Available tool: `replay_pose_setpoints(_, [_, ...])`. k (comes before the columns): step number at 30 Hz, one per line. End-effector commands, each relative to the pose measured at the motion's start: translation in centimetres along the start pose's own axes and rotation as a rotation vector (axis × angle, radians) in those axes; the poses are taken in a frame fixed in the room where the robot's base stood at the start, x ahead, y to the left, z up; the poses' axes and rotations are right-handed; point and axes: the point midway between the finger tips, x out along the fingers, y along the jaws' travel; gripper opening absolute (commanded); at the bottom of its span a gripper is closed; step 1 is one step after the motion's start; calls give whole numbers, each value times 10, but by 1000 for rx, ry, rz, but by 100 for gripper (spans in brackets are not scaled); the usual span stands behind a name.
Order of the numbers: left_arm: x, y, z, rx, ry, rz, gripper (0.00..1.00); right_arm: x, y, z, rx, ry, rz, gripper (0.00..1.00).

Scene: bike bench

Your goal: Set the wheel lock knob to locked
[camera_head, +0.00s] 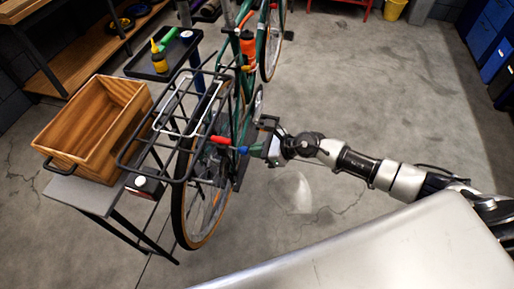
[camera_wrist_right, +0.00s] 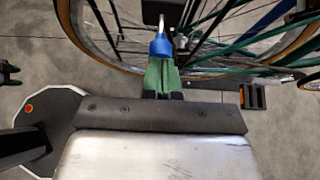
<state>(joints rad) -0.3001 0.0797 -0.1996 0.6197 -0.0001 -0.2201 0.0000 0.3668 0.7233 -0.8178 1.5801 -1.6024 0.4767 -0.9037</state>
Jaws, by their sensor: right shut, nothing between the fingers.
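A blue knob-like piece (camera_head: 243,150) shows beside the rear wheel of the green bike, with a red piece (camera_head: 220,140) to its left. I cannot tell for certain which is the wheel lock knob or how it is set. My right gripper (camera_head: 254,150) is shut and empty, its green fingertips right at the blue piece. In the wrist view the blue piece (camera_wrist_right: 160,47) stands at the tips of my gripper's green fingers (camera_wrist_right: 162,66); whether they touch is unclear. The left gripper is not in view.
The rear wheel (camera_head: 197,215) and black rear rack (camera_head: 160,165) are left of my gripper. A wooden crate (camera_head: 62,137) stands on a grey bench (camera_head: 95,197). The floor at right is clear.

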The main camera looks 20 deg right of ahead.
Motion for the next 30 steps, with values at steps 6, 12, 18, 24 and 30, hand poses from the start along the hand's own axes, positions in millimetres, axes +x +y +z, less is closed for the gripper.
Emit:
replay_pose_setpoints(6, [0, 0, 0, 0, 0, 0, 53, 0, 0, 0, 0, 0, 0, 0])
replay_pose_setpoints(12, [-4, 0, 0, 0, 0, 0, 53, 16, 0, 11, 0, -4, 1, 0])
replay_pose_setpoints(18, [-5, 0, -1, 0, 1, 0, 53, 28, 0, 17, 0, -2, 1, 0])
replay_pose_setpoints(24, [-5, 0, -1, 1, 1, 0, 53, 28, 1, 17, 0, -4, 2, 0])
replay_pose_setpoints(30, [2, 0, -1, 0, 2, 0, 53, 27, -4, 14, 0, -4, 1, 0])
